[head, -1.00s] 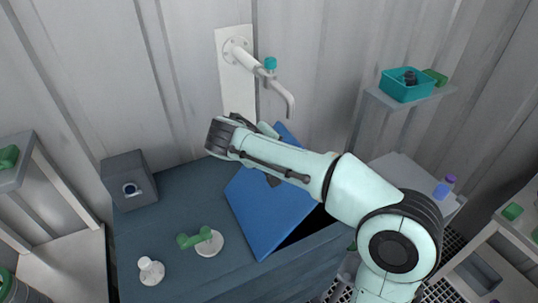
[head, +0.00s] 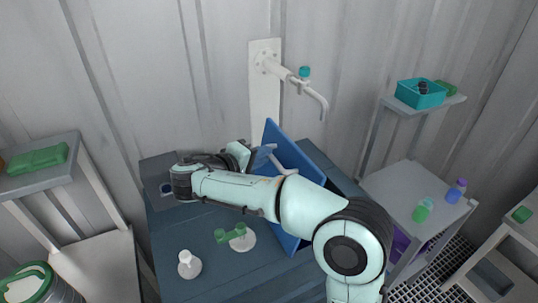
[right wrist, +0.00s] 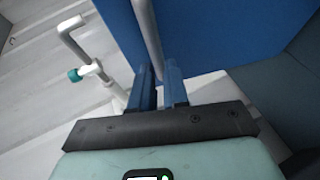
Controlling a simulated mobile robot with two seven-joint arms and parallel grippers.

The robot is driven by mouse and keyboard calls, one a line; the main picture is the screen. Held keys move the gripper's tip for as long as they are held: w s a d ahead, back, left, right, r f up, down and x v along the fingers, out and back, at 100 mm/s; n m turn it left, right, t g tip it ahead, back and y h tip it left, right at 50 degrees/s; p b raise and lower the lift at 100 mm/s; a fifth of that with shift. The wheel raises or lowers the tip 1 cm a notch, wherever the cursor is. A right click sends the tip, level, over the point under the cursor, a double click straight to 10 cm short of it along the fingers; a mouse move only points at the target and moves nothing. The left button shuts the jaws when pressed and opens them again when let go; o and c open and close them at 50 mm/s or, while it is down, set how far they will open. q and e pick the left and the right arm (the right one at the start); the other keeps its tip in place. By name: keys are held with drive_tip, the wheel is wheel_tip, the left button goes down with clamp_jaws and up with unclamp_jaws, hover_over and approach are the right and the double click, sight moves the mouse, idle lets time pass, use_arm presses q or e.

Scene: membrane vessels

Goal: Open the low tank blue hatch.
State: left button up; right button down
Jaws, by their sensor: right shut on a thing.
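The blue hatch (head: 292,157) on top of the dark blue-grey low tank (head: 200,255) stands raised at a steep tilt. My right arm reaches across in front of it and hides its lower middle. My right gripper (head: 262,155) is on the hatch's left face. In the right wrist view, my right gripper (right wrist: 160,88) is shut on a pale grey bar handle (right wrist: 147,32) along the blue hatch (right wrist: 220,40). The tank's opening is mostly hidden behind the hatch and my arm. My left gripper is not in view.
A wall pipe with a bent spout and teal knob (head: 304,73) is close behind the hatch; it also shows in the right wrist view (right wrist: 77,74). A green valve (head: 232,234) and white fitting (head: 189,264) are on the tank top. Shelves stand on both sides.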

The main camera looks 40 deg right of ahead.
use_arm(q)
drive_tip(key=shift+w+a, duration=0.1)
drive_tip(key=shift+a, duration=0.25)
use_arm(e)
drive_tip(key=w+a+f, duration=0.1)
drive_tip(key=a+f, duration=0.1)
drive_tip(key=a, duration=0.6)
drive_tip(key=shift+w+f, duration=0.2)
drive_tip(key=shift+w, duration=0.15)
drive_tip(key=shift+f, duration=0.1)
drive_tip(key=c, duration=1.2)
unclamp_jaws()
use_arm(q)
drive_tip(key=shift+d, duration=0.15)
use_arm(e)
drive_tip(key=shift+o, duration=0.4)
drive_tip(key=shift+d, duration=0.2)
drive_tip(key=shift+a+r, duration=0.1)
drive_tip(key=shift+r, duration=0.1)
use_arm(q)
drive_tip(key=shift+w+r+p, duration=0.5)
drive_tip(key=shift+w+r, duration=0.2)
use_arm(e)
drive_tip(key=v, duration=1.3)
